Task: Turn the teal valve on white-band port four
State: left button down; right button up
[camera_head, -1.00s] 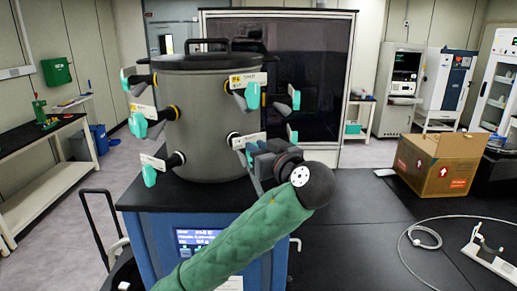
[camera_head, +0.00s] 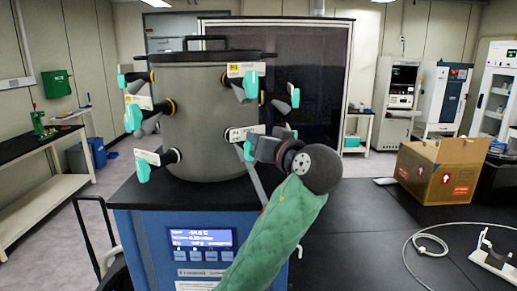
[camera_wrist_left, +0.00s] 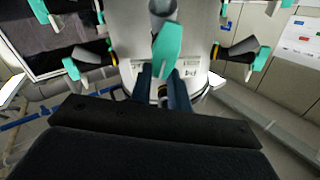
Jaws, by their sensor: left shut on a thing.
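A grey drum (camera_head: 205,125) carries several ports with teal valves and tags. The lower front port has a white tag (camera_head: 245,133), whose print I cannot read surely, and a teal valve (camera_head: 249,150). In the left wrist view, the dark fingers (camera_wrist_left: 164,88) are closed in on a teal valve handle (camera_wrist_left: 168,48) in front of the drum. The fingers partly hide the port behind. My right gripper is not in view.
A teal valve (camera_head: 251,84) with a yellow-marked tag sits just above my gripper. Other valves (camera_head: 133,118) stick out on the drum's left side. An open cardboard box (camera_head: 440,170) and a white cable (camera_head: 425,245) lie on the black bench at right.

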pick_arm(q)
jog(key=m, duration=0.3)
jog(key=d+f+m, duration=0.1)
jog(key=m, duration=0.4)
jog(key=shift+w+d+f+m, duration=0.15)
jog(key=shift+w+d+m, duration=0.05)
jog(key=shift+w+m, duration=0.2)
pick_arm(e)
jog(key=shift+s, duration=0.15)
pick_arm(q)
jog(key=c, duration=1.3)
grip_release()
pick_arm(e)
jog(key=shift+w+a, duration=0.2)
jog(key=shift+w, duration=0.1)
